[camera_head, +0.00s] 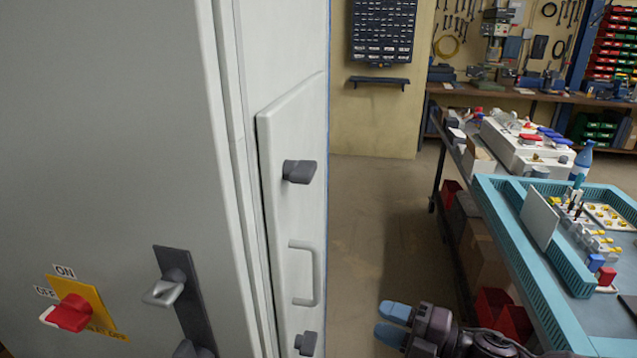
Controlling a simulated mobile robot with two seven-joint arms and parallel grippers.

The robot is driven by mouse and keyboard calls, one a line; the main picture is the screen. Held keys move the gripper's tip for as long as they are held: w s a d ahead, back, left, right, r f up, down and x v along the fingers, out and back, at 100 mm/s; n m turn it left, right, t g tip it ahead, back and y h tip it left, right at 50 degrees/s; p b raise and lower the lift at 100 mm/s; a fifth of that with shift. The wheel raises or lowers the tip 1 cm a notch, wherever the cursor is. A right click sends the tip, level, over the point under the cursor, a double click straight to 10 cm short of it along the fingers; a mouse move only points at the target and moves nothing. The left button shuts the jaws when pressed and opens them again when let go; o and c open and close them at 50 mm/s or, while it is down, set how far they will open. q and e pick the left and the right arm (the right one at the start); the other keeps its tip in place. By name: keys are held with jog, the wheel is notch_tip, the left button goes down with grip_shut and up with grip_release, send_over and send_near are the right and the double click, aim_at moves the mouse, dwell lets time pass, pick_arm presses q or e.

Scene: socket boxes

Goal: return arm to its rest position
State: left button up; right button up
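My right gripper (392,324) is low in the head view, its arm coming in from the bottom right. Its two blue fingertips are apart with nothing visible between them. It is over the floor, between the grey cabinet (110,130) on the left and the workbench on the right, touching neither as far as I can see. My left gripper is not in view.
The cabinet carries a red rotary switch (70,312), a grey lever handle (165,288) and a side door (290,130) with a pull handle (317,275). A blue-edged workbench (515,262) holds several parts. Red bins (492,304) sit beneath. The floor (375,215) between is clear.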

jog(key=d+f+m+t+h, duration=0.6)
jog(key=d+f+m+h, duration=0.4)
jog(key=m, duration=0.9)
jog(key=s+d+f+m+g+h, duration=0.1)
jog(key=s+d+f+m+h, duration=0.1)
jog(key=s, duration=0.6)
jog(key=s+d+f+m+g+h, duration=0.2)
jog(key=s+d+f+m+h, duration=0.1)
jog(key=s+f, duration=0.6)
jog(key=m+h, duration=0.1)
jog(key=m, duration=0.1)
jog(key=shift+f+m, duration=0.25)
jog(key=shift+m, duration=0.15)
